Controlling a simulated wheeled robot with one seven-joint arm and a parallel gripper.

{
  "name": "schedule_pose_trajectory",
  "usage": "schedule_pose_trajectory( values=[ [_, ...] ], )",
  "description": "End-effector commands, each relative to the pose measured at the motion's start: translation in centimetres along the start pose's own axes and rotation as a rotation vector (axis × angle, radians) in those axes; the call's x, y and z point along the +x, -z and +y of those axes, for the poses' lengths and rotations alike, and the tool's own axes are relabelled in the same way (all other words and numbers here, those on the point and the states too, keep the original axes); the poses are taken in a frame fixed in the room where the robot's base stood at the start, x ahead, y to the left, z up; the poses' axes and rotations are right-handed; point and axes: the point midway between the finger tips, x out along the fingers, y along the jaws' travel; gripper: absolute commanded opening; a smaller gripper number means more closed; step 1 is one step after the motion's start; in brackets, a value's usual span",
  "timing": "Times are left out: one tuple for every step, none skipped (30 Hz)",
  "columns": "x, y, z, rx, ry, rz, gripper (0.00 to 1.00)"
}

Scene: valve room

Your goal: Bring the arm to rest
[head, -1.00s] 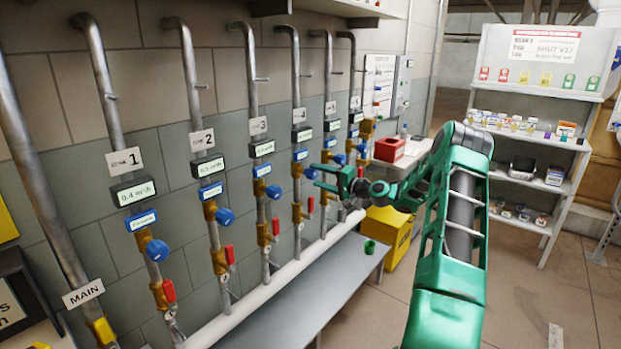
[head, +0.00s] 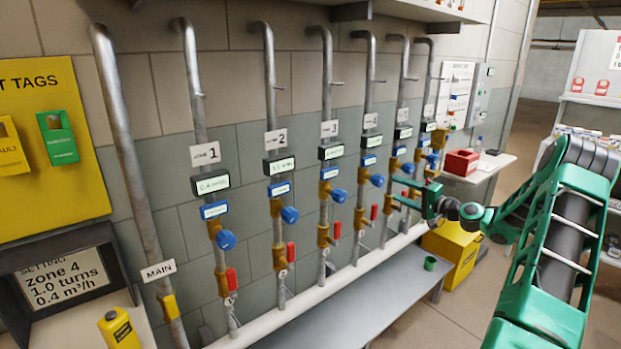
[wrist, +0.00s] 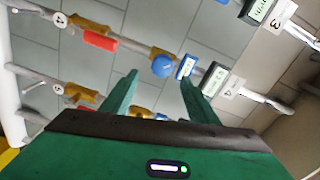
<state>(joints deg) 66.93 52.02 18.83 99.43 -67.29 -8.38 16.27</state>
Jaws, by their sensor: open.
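My gripper (head: 405,192) is in front of the far pipes in the head view, held out at the end of my green arm (head: 545,250). In the wrist view its two green fingers (wrist: 157,82) are apart with nothing between them. A blue knob (wrist: 163,66) on a pipe shows beyond the gap, and a red lever (wrist: 100,41) lies to its left. Whether a finger touches any valve cannot be told. In the head view the gripper partly hides the valves behind it.
Several numbered pipes with blue knobs (head: 226,240) and red levers line the wall. A grey bench (head: 360,300) runs below, with a green cup (head: 430,263) on it. A yellow box (head: 453,250) and a table with a red box (head: 461,162) stand beyond.

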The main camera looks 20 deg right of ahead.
Motion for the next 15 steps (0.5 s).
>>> schedule_pose_trajectory(
  values=[
    [0.0, 0.0, 0.0, 0.000, 0.000, 0.000, 0.54],
    [0.0, 0.0, 0.0, -0.001, 0.000, -0.001, 0.54],
    [0.1, -0.1, -0.1, -0.003, -0.003, -0.004, 0.54],
    [0.2, -0.3, -0.1, -0.006, -0.008, -0.009, 0.54],
    [0.3, -0.7, -0.2, -0.012, -0.016, -0.017, 0.54],
    [0.6, -1.3, -0.3, -0.024, -0.033, -0.033, 0.54],
    [0.9, -2.0, -0.3, -0.035, -0.051, -0.049, 0.54],
    [1.1, -2.7, -0.5, -0.050, -0.071, -0.068, 0.54],
    [1.4, -3.9, -0.5, -0.072, -0.107, -0.098, 0.54],
    [1.6, -4.9, -0.6, -0.091, -0.136, -0.121, 0.54],
    [1.8, -5.9, -0.7, -0.111, -0.168, -0.148, 0.54],
    [1.9, -7.3, -0.7, -0.139, -0.213, -0.183, 0.54],
    [1.9, -8.4, -0.7, -0.161, -0.249, -0.209, 0.54],
    [1.8, -9.4, -0.7, -0.183, -0.283, -0.234, 0.54],
    [1.5, -10.7, -0.8, -0.210, -0.329, -0.267, 0.54]
  ],
)
